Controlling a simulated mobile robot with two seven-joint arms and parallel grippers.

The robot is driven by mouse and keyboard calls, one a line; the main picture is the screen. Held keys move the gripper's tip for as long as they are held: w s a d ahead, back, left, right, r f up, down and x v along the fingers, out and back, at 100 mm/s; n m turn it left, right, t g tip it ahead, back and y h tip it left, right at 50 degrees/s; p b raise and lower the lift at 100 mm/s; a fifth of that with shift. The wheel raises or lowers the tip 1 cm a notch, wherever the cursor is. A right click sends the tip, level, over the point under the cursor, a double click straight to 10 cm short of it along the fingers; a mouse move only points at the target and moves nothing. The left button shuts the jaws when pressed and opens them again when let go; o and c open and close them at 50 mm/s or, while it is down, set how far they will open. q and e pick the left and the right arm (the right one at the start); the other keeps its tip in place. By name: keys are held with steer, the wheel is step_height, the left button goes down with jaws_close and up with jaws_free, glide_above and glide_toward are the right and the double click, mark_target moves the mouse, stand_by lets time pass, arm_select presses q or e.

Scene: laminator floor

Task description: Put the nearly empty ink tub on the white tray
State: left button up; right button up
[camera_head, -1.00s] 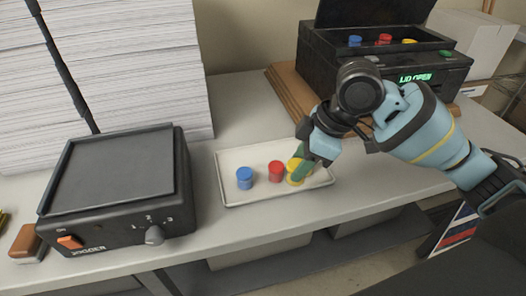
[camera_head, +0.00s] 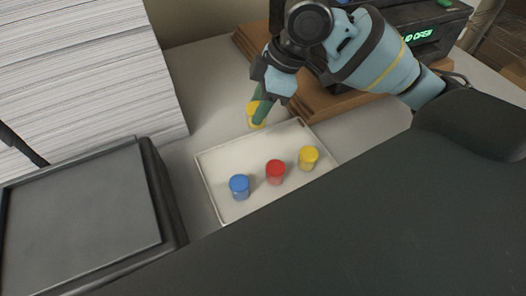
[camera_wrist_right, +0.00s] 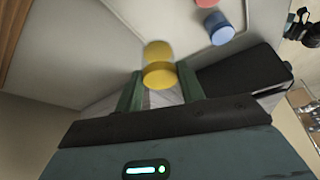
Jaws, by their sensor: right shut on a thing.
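My right gripper (camera_head: 262,104) is shut on a yellow-lidded tub (camera_head: 256,113) and holds it near the far edge of the white tray (camera_head: 222,161). In the wrist view this yellow tub (camera_wrist_right: 160,75) sits between the two green fingers. On the tray stand a blue tub (camera_head: 240,187), a red tub (camera_head: 275,172) and another yellow tub (camera_head: 308,157) in a slanting row. How much ink each tub holds cannot be told. My left gripper is not in view.
A black machine with a green lit display (camera_head: 420,38) stands on a wooden board (camera_head: 335,104) behind my right arm. A tall stack of white sheets (camera_head: 85,70) and a dark flat-topped device (camera_head: 85,215) stand at the left. Tray space is bare behind the tubs.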

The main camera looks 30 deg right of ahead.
step_height(320, 180, down, 5)
steer(key=shift+r, duration=0.1)
steer(key=shift+f+b, duration=0.3)
steer(key=shift+f, duration=0.1)
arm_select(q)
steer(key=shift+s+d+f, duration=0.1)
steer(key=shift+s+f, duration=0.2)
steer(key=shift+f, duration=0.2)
arm_select(e)
steer(key=shift+f, duration=0.2)
step_height(320, 180, down, 4)
steer(key=shift+r, duration=0.2)
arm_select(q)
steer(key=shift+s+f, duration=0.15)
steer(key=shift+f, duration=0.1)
arm_select(e)
steer(key=shift+f, duration=0.1)
steer(key=o, duration=1)
